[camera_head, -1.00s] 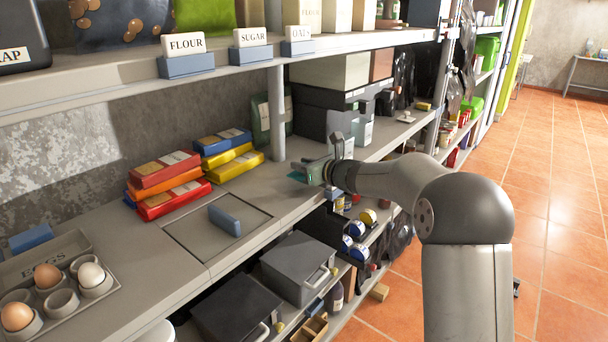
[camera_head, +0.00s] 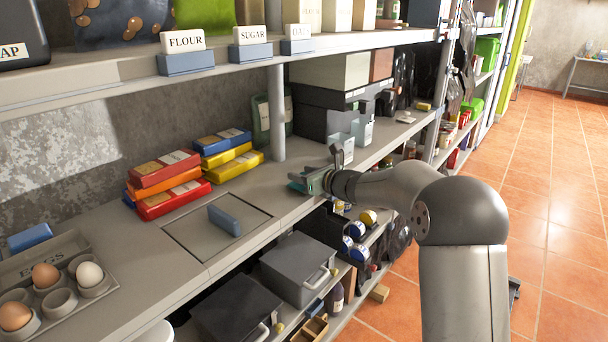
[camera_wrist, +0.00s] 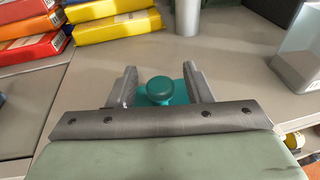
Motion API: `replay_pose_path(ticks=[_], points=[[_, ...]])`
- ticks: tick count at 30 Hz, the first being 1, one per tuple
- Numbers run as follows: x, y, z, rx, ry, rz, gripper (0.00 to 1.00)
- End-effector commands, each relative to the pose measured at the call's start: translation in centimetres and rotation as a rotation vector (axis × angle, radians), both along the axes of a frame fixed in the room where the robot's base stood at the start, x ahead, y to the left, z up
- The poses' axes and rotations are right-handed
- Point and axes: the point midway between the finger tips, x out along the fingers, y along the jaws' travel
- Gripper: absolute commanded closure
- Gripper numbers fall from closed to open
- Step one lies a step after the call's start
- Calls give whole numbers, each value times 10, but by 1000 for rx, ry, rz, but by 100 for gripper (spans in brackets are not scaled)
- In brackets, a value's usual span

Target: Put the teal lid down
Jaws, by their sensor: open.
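The teal lid (camera_wrist: 160,91) shows in the wrist view between my fingers, its round knob facing up and its flat plate partly hidden behind the finger base. A gap shows between the knob and each finger. My gripper (camera_wrist: 160,84) is open around the knob. In the head view, a teal edge of the lid (camera_head: 296,187) shows low over the grey shelf near its front edge, partly covered by my gripper (camera_head: 308,181). It seems to rest on the shelf, but its underside is hidden.
Red, orange and yellow boxes (camera_head: 230,160) lie behind and left. A metal post (camera_head: 277,125) stands just behind the lid. A recessed panel with a blue handle (camera_head: 224,220) lies to the left. Clear containers (camera_head: 360,131) stand to the right. The upper shelf (camera_head: 230,55) overhangs.

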Motion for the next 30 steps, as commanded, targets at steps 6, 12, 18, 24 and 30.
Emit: replay_pose_path(ticks=[6,12,18,24,30], points=[[-23,-25,8,-1,-1,-3,54],[-53,-56,17,-1,-2,-4,54],[-74,-77,23,-1,-1,-1,54],[-82,-84,25,1,-1,0,54],[-92,-81,23,-46,-13,30,54]])
